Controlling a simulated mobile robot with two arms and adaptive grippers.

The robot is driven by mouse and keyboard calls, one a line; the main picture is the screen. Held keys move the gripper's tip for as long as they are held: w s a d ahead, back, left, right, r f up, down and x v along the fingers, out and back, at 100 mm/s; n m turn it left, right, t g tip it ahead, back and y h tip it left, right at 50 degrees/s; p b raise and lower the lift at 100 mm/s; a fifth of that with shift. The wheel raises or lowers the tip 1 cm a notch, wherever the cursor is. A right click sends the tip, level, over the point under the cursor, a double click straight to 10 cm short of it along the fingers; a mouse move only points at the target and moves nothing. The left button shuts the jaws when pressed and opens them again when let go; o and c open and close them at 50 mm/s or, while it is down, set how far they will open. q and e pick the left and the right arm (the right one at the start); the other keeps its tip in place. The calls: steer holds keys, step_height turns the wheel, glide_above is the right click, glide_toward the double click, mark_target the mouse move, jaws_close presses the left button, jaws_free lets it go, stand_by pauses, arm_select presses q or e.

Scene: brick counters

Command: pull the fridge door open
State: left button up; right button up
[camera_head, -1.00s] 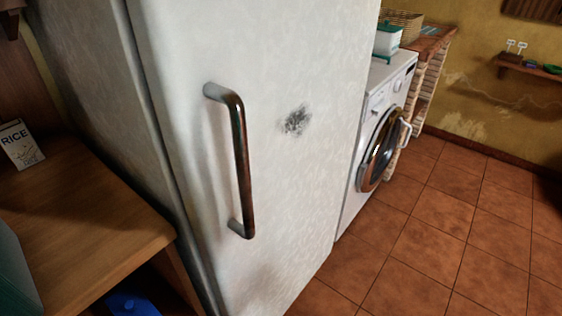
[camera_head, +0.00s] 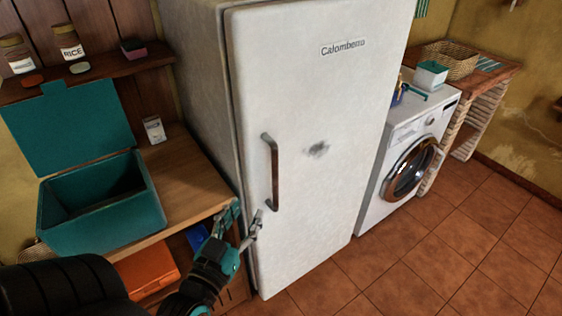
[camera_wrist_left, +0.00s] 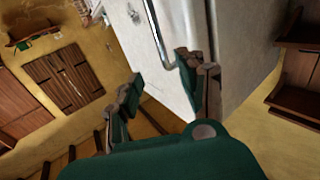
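The white fridge (camera_head: 205,60) stands in the middle of the head view, and its door (camera_head: 300,105) looks closed. A long dark metal handle (camera_head: 273,172) runs upright near the door's left edge. My left gripper (camera_head: 243,222) is beside the lower end of the handle, in front of the door's left edge. In the left wrist view my left gripper (camera_wrist_left: 160,82) has its fingers spread with nothing held between them. The handle (camera_wrist_left: 158,36) shows just beyond the fingertips there, in front of the white door (camera_wrist_left: 185,18). My right gripper is out of view.
A wooden counter (camera_head: 195,190) with an open teal box (camera_head: 75,232) adjoins the fridge on the left. An orange object (camera_head: 148,268) lies below it. A washing machine (camera_head: 415,150) stands right of the fridge. The tiled floor (camera_head: 440,250) in front is clear.

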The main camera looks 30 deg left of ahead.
mark_target(273, 168)
arm_select(q)
steer(key=w+a+p, duration=0.1)
steer(key=w, duration=0.4)
steer(key=w+a+p, duration=0.1)
steer(key=w, duration=0.5)
steer(key=w+a+p, duration=0.1)
steer(key=w+p, duration=0.1)
steer(key=w, duration=0.3)
steer(key=shift+w+a+f, duration=0.1)
steer(key=shift+w+a, duration=0.05)
steer(key=shift+w, duration=0.05)
jaws_close()
steer(key=shift+w+f, duration=0.15)
